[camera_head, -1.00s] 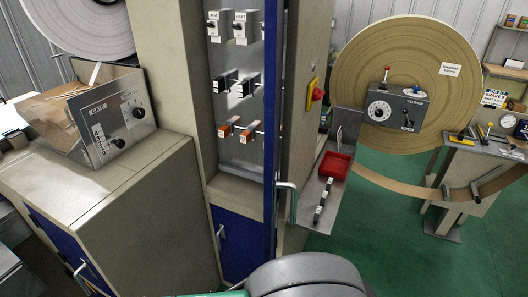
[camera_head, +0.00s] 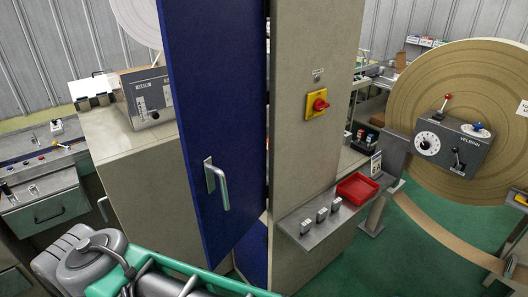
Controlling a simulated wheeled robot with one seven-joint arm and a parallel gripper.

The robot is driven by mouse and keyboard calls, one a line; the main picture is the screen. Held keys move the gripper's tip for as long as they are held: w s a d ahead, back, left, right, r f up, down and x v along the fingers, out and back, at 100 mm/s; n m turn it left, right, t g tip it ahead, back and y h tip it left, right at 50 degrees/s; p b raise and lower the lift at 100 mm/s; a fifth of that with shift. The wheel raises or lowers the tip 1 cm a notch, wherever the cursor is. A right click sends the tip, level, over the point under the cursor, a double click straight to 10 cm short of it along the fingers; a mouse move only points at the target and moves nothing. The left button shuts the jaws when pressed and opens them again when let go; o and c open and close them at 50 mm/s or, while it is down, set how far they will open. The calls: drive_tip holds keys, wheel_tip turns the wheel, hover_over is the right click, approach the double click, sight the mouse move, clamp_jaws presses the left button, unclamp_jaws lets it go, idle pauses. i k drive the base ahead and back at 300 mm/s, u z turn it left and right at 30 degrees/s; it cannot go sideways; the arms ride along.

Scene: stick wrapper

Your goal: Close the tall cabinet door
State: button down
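The tall cabinet's blue door (camera_head: 212,110) stands open, with its outer face toward me and its free edge at the left. A metal bar handle (camera_head: 217,186) is on that face, near the free edge. The cabinet's beige side panel (camera_head: 310,150) rises just right of the door, with a dark gap between them. The door hides the cabinet's inside. My grey and green arm (camera_head: 160,275) crosses the lower left, apart from the handle in the picture. My gripper's fingers do not show.
A shelf (camera_head: 292,229) with a red tray (camera_head: 357,187) juts from the cabinet's side, below a red and yellow switch (camera_head: 318,104). A large brown reel (camera_head: 430,82) stands at the right. A grey control desk (camera_head: 40,190) is at the left. Green floor (camera_head: 385,265) is open at the lower right.

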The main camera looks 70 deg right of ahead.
sight(216, 51)
drive_tip(key=z, duration=3.55)
drive_tip(key=k, duration=1.1)
drive_tip(key=u, duration=1.95)
drive_tip(key=i, duration=0.5)
